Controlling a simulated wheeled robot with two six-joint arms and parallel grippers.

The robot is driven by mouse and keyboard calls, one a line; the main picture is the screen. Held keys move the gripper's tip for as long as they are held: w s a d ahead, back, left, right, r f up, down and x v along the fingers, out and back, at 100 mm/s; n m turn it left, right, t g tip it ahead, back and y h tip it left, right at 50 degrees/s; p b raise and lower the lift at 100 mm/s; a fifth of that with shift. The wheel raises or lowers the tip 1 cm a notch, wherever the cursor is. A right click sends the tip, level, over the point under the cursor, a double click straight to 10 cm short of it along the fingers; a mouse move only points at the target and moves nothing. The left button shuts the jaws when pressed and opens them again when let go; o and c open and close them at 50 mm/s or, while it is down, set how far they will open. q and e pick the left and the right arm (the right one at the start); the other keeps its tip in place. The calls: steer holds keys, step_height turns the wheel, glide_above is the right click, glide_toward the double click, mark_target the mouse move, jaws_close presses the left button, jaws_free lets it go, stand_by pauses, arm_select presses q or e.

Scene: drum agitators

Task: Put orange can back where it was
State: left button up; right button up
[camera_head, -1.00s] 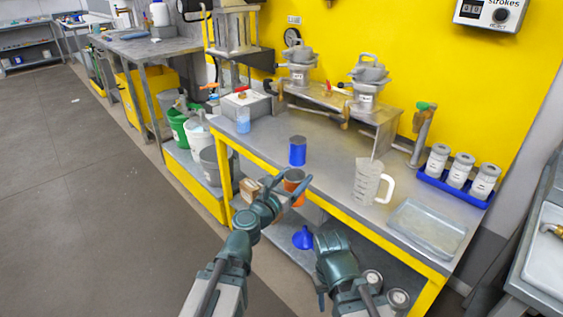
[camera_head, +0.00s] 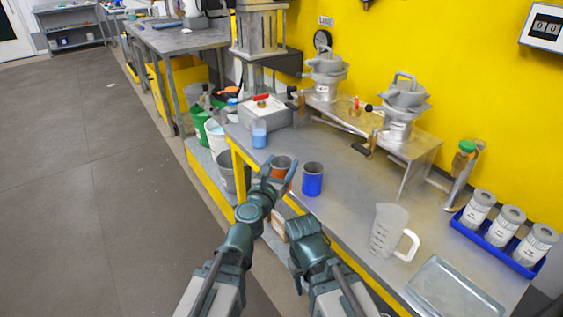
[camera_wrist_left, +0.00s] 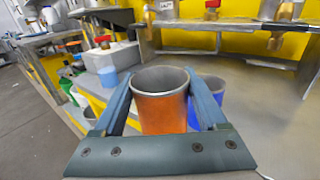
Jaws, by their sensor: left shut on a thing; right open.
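The orange can (camera_head: 282,165) is an open-topped cylinder between the fingers of my left gripper (camera_head: 279,177). It fills the middle of the left wrist view (camera_wrist_left: 161,103), upright, with my left gripper's fingers (camera_wrist_left: 164,97) shut on its sides. In the head view it is at the front edge of the steel bench (camera_head: 345,215), left of a blue can (camera_head: 312,183). I cannot tell whether its base touches the bench. My right gripper (camera_head: 297,258) is low in front of the bench and its fingers are mostly hidden.
A light blue cup (camera_head: 259,138) stands left of the cans. A clear measuring jug (camera_head: 387,232), a metal tray (camera_head: 455,294) and a blue tray (camera_head: 497,244) of grey canisters are to the right. Two agitator vessels stand on a raised shelf behind. The bench around the blue can is clear.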

arm_select(q)
steer(key=w+d+f+b, duration=0.1)
steer(key=w, duration=1.4)
steer(key=shift+w+d+f, duration=0.2)
steer(key=shift+w+f, duration=0.05)
steer(key=shift+w, duration=0.15)
steer(key=shift+f+b, duration=0.1)
steer(key=shift+b, duration=0.2)
step_height(320, 180, down, 4)
steer(key=b, duration=0.3)
steer(key=shift+r+b, duration=0.25)
steer(key=shift+b, duration=0.05)
steer(key=shift+r, duration=0.1)
steer(key=o, duration=1.4)
steer(key=shift+o, duration=0.2)
